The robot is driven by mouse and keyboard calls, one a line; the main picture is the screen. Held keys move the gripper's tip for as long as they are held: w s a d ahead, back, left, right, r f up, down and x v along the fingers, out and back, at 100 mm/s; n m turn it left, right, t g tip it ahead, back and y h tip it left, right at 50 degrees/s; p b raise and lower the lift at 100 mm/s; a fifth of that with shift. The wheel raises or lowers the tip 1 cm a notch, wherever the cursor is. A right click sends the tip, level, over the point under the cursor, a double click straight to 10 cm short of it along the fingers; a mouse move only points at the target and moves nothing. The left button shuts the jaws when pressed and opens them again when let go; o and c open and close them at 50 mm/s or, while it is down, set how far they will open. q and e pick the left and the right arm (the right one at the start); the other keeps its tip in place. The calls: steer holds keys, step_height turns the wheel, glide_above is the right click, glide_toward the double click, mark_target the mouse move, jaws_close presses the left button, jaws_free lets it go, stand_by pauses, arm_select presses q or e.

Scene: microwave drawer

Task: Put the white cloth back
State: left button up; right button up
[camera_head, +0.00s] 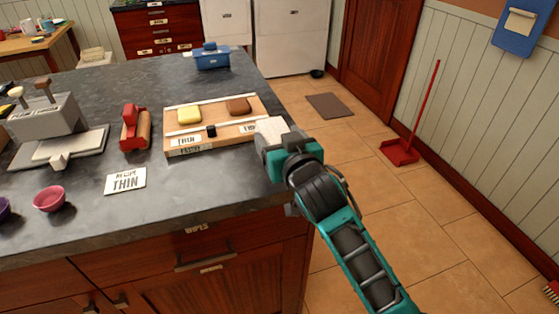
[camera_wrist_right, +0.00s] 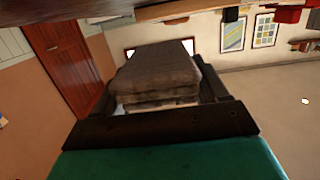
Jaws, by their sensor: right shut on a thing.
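The white cloth (camera_head: 271,129) is a folded, pale block at the right edge of the dark counter. My right gripper (camera_head: 274,140) is shut on it, and the gripper body hides part of it. In the right wrist view the cloth (camera_wrist_right: 160,75) looks like a layered, shaded stack between the two dark fingers (camera_wrist_right: 160,95). I cannot tell whether it touches the counter. A wooden drawer labelled WIPES (camera_head: 185,245) lies under the counter's front edge and looks shut. My left gripper is not in view.
A wooden board (camera_head: 215,135) with a yellow and a brown block lies left of the gripper. A red-topped tool (camera_head: 133,126), a THIN card (camera_head: 125,181), a grey machine (camera_head: 50,125) and a blue container (camera_head: 211,57) stand on the counter. The tiled floor at right is mostly clear.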

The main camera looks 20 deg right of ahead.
steer(key=shift+f+b, duration=0.45)
steer(key=shift+f, duration=1.9)
steer(key=shift+f, duration=0.15)
steer(key=o, duration=0.9)
steer(key=shift+s, duration=0.15)
steer(key=s+r, duration=0.2)
steer(key=s, duration=0.9)
steer(key=s+d+f+g, duration=0.1)
steer(key=s+f, duration=0.3)
steer(key=f, duration=0.3)
steer(key=s+f+n+g+y, duration=0.1)
steer(key=s+f+g, duration=0.1)
steer(key=f, duration=0.6)
steer(key=s+d+f+n+g, duration=0.1)
steer(key=s+f+g, duration=0.1)
steer(key=s+f, duration=0.3)
steer(key=shift+s+d+f, duration=0.2)
steer(key=shift+f, duration=0.4)
steer(key=shift+s+d+f, duration=0.15)
steer(key=shift+f, duration=0.4)
